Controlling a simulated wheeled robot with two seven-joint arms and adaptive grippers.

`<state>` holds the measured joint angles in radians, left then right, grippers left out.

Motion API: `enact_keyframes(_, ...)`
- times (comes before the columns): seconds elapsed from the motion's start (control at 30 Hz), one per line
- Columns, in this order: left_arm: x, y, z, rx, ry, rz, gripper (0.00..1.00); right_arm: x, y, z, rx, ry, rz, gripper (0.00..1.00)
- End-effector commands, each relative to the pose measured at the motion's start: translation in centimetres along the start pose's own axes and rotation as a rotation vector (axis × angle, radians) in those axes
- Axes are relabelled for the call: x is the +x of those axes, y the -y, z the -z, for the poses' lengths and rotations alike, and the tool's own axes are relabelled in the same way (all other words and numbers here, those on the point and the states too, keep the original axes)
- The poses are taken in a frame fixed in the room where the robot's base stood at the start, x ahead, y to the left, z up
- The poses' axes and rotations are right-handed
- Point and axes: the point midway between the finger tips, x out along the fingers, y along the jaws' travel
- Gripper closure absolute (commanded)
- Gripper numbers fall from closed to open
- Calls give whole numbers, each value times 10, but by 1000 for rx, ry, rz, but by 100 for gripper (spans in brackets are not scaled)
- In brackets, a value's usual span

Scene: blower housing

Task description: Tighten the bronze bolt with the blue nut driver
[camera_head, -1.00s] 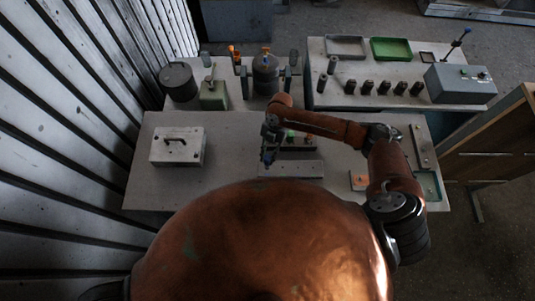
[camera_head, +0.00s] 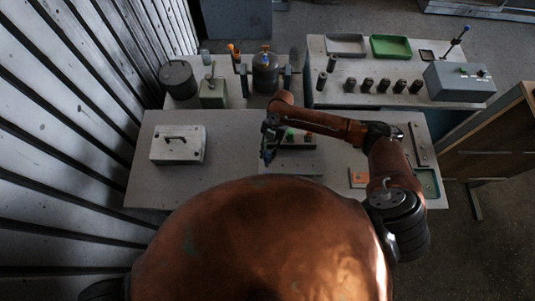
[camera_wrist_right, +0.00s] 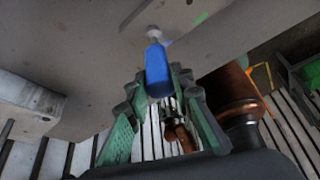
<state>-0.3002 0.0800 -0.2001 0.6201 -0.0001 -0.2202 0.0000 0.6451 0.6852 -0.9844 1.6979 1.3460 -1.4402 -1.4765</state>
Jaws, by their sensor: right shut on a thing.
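The blue nut driver (camera_wrist_right: 157,72) is between the fingers of my right gripper (camera_wrist_right: 160,88) in the right wrist view. The gripper is shut on its blue handle. The driver's pale shaft points away from the fingers toward a grey surface; I cannot tell whether its tip touches anything. In the head view my right gripper (camera_head: 269,150) is over the middle of the near table, beside a grey fixture (camera_head: 295,165). I cannot make out the bronze bolt in either view. My left gripper is not in view.
A white box with a handle (camera_head: 178,146) stands on the near table (camera_head: 215,180) to the left. An orange block (camera_head: 358,180) lies to the right. Behind are a dark canister (camera_head: 265,72), trays (camera_head: 391,48) and a grey control box (camera_head: 460,82). Bare table shows left of my gripper.

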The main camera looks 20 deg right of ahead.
Motion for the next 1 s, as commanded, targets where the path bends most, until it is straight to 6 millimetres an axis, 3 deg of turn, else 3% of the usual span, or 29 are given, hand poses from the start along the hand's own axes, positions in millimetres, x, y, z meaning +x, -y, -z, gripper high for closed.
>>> enact_keyframes(0.8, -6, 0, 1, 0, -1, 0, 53, -26, -1, 12, -1, 0, -1, 100)
enact_keyframes(1.0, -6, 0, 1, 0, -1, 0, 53, -43, -1, 19, -3, 2, -2, 100)
